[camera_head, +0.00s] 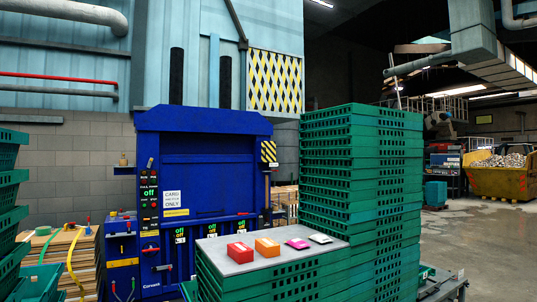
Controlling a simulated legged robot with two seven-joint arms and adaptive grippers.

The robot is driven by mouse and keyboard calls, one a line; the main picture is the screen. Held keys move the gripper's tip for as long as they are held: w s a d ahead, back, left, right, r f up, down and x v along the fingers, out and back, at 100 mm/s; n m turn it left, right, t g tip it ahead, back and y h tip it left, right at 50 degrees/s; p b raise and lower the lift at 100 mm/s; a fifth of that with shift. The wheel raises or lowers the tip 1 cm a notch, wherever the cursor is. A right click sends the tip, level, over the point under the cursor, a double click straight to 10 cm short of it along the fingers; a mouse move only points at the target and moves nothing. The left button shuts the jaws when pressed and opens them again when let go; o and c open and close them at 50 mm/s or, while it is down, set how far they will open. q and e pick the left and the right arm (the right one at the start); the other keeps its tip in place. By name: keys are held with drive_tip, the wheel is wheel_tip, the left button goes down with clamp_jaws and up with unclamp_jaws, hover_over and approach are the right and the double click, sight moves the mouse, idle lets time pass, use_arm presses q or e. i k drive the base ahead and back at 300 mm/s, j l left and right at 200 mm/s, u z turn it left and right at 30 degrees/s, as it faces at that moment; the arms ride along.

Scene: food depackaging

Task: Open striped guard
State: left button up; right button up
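A large panel with a yellow and black lattice pattern (275,82) is above and to the right of the blue machine (205,140), in front of the light blue wall. A smaller plate with yellow and black diagonal stripes (268,151) sits on the machine's right upright. I cannot tell which of the two is the striped guard, or whether either is open. Neither of my grippers is in view.
A grey board (222,258) on green crates in front bears red (239,252), orange (267,247), magenta (298,243) and pale (320,238) packages. A tall green crate stack (360,180) stands right of the machine. More crates (8,220) stand left. The floor (490,235) at right is clear.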

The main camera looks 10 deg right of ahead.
sight(270, 152)
drive_tip(key=i+l+z, duration=0.65)
drive_tip(key=i+z, duration=0.2)
drive_tip(key=i+l+z, duration=0.55)
drive_tip(key=i+z, duration=0.25)
drive_tip(key=i, duration=0.15)
drive_tip(key=i+z, duration=0.4)
drive_tip(key=i+j+z, duration=0.1)
drive_tip(key=i+z, duration=0.35)
drive_tip(key=i, duration=4.55)
drive_tip(key=i+j+u, duration=0.1)
drive_tip(key=i+u, duration=0.65)
drive_tip(key=i+l+u, duration=0.25)
drive_tip(key=i+u, duration=0.15)
drive_tip(key=i+j+u, duration=0.2)
drive_tip(key=i+u, duration=0.7)
drive_tip(key=i+l+u, duration=0.1)
drive_tip(key=i+u, duration=0.7)
drive_tip(key=i, duration=2)
drive_tip(key=i+u, duration=0.25)
drive_tip(key=i, duration=0.2)
drive_tip(key=i+u, duration=0.25)
drive_tip(key=i, duration=0.25)
drive_tip(key=i+l+u, duration=0.2)
drive_tip(key=i, duration=0.25)
drive_tip(key=i+l+u, duration=0.25)
drive_tip(key=i, duration=0.2)
